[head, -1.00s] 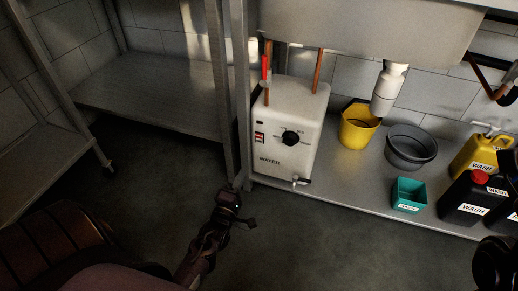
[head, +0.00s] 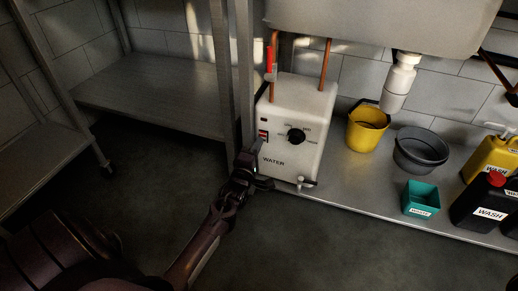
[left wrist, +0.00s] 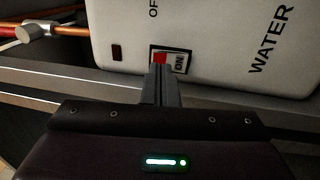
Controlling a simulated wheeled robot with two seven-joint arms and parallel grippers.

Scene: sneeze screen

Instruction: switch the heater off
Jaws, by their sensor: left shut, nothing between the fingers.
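The white water heater (head: 308,105) stands on the steel shelf under the sink, with a black dial (head: 296,135) and the word WATER on its front. On its left part is a small switch with red on it (head: 263,135). The left wrist view shows the red switch (left wrist: 160,57) beside a label reading ON. My left gripper (head: 252,155) is shut and empty. Its fingertips (left wrist: 160,72) are right at the switch and partly cover it; I cannot tell whether they touch it. My right gripper is not in view.
A steel post (head: 246,70) stands just left of the heater. A yellow bucket (head: 366,130), a grey tub (head: 421,150), a teal box (head: 421,198) and WASH jugs (head: 480,205) are to the right. A small tap (head: 302,183) sticks out low on the heater.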

